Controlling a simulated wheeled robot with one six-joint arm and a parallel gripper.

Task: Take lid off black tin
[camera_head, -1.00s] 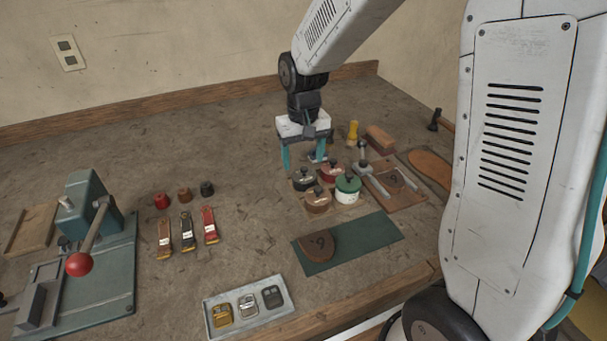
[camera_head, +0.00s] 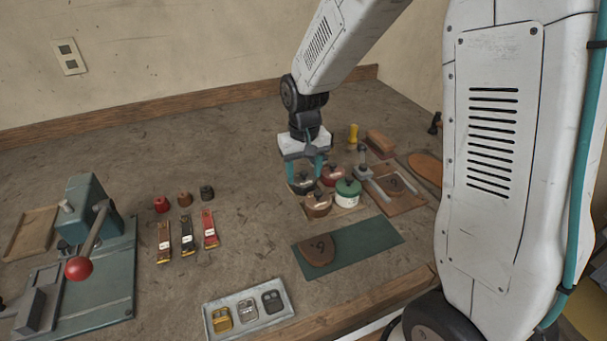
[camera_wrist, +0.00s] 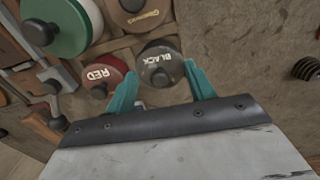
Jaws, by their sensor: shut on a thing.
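The black tin (camera_head: 301,187) stands at the back left of a group of round tins on a wooden tray. Its dark lid (camera_wrist: 161,66), lettered BLACK with a knob on top, shows in the wrist view. My gripper (camera_head: 305,176) points down over this tin, with its teal fingers on either side of the lid. The fingers (camera_wrist: 158,82) are shut on the lid, which appears still seated on the tin; the exact contact is partly hidden.
Close by stand the red tin (camera_wrist: 103,76), the brown tin (camera_head: 317,205) and the green-lidded tin (camera_head: 348,193). A green mat (camera_head: 375,240) with a leather piece lies in front. Bare bench lies left of the tins.

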